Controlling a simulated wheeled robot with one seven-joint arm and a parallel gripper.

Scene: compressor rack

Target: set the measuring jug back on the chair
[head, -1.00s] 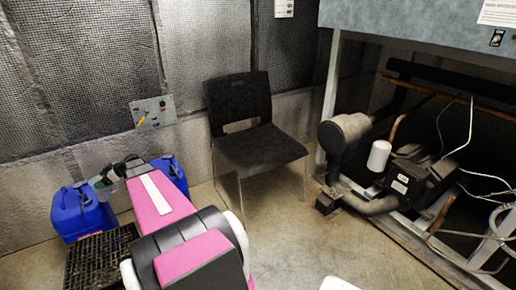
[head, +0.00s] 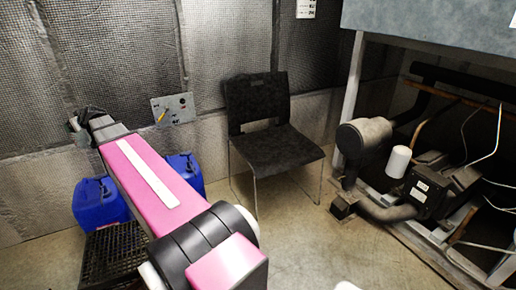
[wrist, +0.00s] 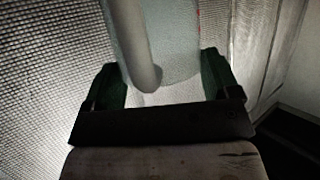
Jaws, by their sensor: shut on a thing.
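The measuring jug (wrist: 176,42) is a pale translucent vessel with small red marks, close up in the wrist view. Its thick handle (wrist: 130,42) hangs in front of it, between the dark green fingers. My gripper (wrist: 160,68) is shut on the jug. In the head view my gripper (head: 77,128) is at the far left, beyond the end of my pink arm, and small. I cannot make out the jug there. The black chair (head: 275,150) stands by the wall, well to the right of my gripper. Its seat is empty.
Blue canisters (head: 98,203) stand at the left by a black grate (head: 112,255). The compressor rack (head: 352,100) with pipes and a motor (head: 432,185) fills the right side. A wall panel (head: 173,108) is behind my arm. Floor in front of the chair is clear.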

